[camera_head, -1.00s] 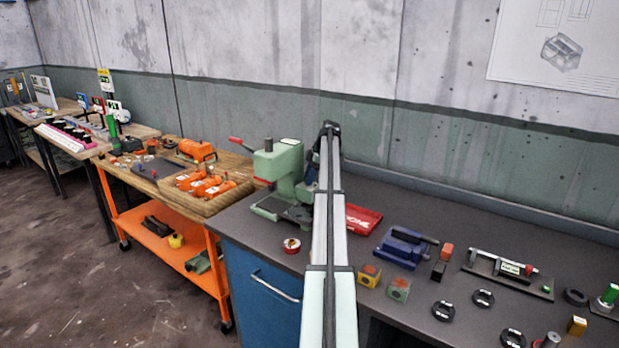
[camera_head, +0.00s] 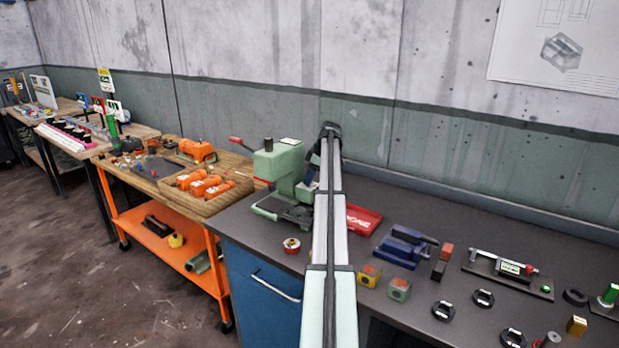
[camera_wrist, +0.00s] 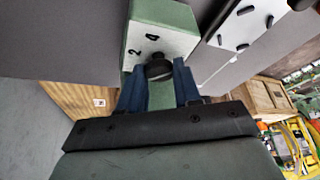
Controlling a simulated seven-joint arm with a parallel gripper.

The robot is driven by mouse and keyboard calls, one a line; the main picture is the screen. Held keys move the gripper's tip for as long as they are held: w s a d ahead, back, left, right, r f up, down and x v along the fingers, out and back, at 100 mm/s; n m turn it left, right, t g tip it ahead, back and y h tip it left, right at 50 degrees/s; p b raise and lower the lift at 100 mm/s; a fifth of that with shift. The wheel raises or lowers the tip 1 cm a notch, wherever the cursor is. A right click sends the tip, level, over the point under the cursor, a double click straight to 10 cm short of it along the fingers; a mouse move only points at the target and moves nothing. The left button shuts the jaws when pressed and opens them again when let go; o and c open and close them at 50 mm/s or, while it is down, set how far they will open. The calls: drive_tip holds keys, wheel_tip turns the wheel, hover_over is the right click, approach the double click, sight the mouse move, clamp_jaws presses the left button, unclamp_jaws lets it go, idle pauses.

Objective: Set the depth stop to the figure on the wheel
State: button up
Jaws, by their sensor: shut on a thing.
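The green press (camera_head: 278,168) stands on the dark bench, with a red-tipped lever on its left. In the wrist view its green body (camera_wrist: 170,12) carries a white face (camera_wrist: 172,40) with the figures 2 and 4 showing. A black round knob (camera_wrist: 158,69) sticks out below that face. My gripper (camera_wrist: 157,78) has its two blue fingers on either side of the knob and is shut on it. Whether the knob is the depth stop, I cannot tell. I cannot make out a figure on a wheel.
A red tray (camera_head: 362,219) lies right of my arm, near a blue vise (camera_head: 403,247). Several blocks and black rings lie on the right. An orange cart (camera_head: 165,262) stands to the left.

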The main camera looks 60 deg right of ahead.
drive_tip(key=m, duration=0.2)
drive_tip(key=m+h, duration=0.1)
drive_tip(key=m, duration=0.1)
drive_tip(key=shift+s+a+m+t+h, duration=0.1)
drive_tip(key=shift+a+m+t+h, duration=0.1)
drive_tip(key=shift+m+t+h, duration=0.15)
drive_tip(key=m+h, duration=0.1)
drive_tip(key=m, duration=0.3)
drive_tip(key=shift+a+m+h, duration=0.1)
drive_tip(key=shift+m+h, duration=0.15)
drive_tip(key=shift+h, duration=0.1)
drive_tip(key=m, duration=0.2)
drive_tip(key=m+g+h, duration=0.1)
drive_tip(key=m, duration=0.1)
drive_tip(key=shift+a+h, duration=0.1)
drive_tip(key=shift+h, duration=0.2)
drive_tip(key=shift+w+m+g+h, duration=0.15)
drive_tip(key=shift+m+g+h, duration=0.1)
drive_tip(key=shift+m, duration=0.7)
drive_tip(key=shift+w+m+g+h, duration=0.1)
drive_tip(key=shift+m+g+h, duration=0.1)
drive_tip(key=shift+m, duration=0.75)
drive_tip(key=o, duration=1.1)
drive_tip(key=shift+c, duration=0.2)
drive_tip(key=v, duration=1.4)
